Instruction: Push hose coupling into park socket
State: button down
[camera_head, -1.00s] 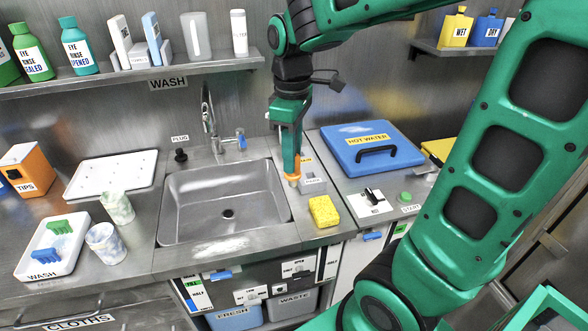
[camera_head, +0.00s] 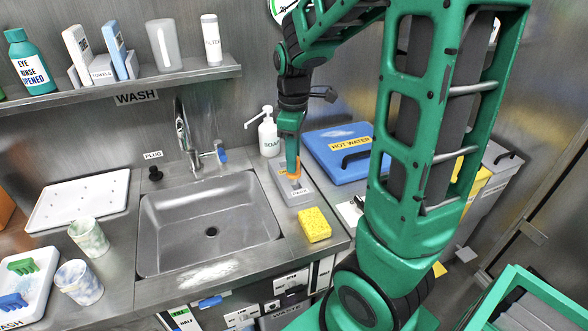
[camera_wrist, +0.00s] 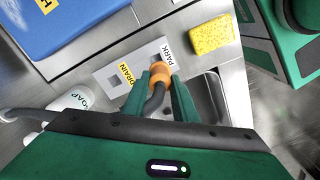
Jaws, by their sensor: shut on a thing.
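The orange hose coupling (camera_head: 294,175) is gripped between the fingers of my gripper (camera_head: 292,160), over the grey socket block right of the sink. In the wrist view my gripper (camera_wrist: 163,82) is shut on the coupling (camera_wrist: 160,70), and a grey hose (camera_wrist: 153,103) trails from it. The socket block (camera_head: 283,185) has a PARK label (camera_wrist: 168,55) and a DRAIN label (camera_wrist: 126,75). The coupling's front end is close to the PARK label. The coupling and fingers partly hide the block, and I cannot tell whether the coupling is inside the park socket.
A yellow sponge (camera_head: 314,225) lies in front of the block. The sink (camera_head: 210,225) is to the left. A soap bottle (camera_head: 268,135) stands behind, and a blue hot water lid (camera_head: 335,140) lies to the right. A shelf (camera_head: 150,80) runs above the sink.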

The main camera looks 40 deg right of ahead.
jog(key=shift+w+d+f, duration=0.15)
jog(key=shift+d+f, duration=0.25)
jog(key=shift+d, duration=0.15)
jog(key=shift+f, duration=1.95)
jog(key=c, duration=1.4)
grip_release()
jog(key=shift+f, duration=0.1)
jog(key=shift+c, duration=0.2)
